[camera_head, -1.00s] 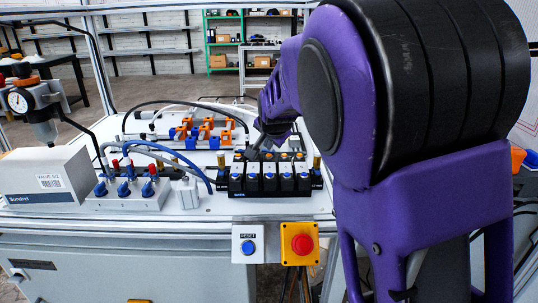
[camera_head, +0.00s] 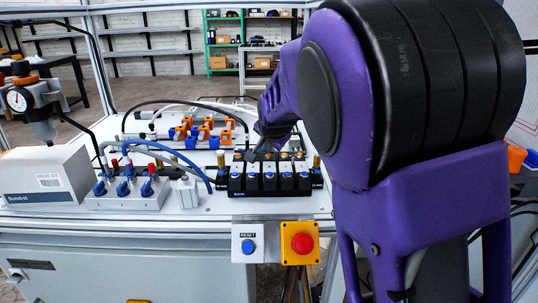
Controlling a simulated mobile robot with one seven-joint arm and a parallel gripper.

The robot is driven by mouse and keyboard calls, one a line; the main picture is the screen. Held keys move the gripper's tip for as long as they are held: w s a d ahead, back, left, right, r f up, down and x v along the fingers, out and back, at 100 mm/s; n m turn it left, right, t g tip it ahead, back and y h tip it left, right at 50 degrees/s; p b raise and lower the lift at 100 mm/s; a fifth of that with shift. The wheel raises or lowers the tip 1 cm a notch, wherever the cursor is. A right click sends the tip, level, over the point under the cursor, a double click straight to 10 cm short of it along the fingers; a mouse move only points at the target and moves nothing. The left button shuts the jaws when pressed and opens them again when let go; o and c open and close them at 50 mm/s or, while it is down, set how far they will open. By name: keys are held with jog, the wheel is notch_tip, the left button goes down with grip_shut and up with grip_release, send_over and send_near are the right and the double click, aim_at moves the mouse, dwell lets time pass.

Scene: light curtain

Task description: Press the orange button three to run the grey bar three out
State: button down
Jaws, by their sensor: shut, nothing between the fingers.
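A row of several black valves (camera_head: 269,180) stands on the white bench top, with small orange buttons (camera_head: 284,155) along its upper edge. I cannot read numbers on the buttons, so I cannot tell which is three. My gripper (camera_head: 257,153) is shut and empty, pointing down at the back of the valve row, left of its middle. Its fingertips are small and dark, and I cannot tell whether they touch a button. Behind the valves are several cylinders with orange and blue fittings (camera_head: 205,131). The grey bars are too small to tell apart.
A grey box (camera_head: 45,178) and a block with blue and red knobs (camera_head: 125,190) stand to the left. Blue and black hoses arch over the bench. A blue reset button (camera_head: 247,246) and a red stop button (camera_head: 301,243) are at the front. My purple arm hides the right side.

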jog(key=shift+f, duration=0.35)
dwell(0.3)
jog(key=shift+r+p, duration=0.6)
jog(key=shift+r, duration=0.2)
jog(key=shift+r, duration=0.1)
jog(key=shift+r+p, duration=2)
jog(key=shift+r, duration=0.45)
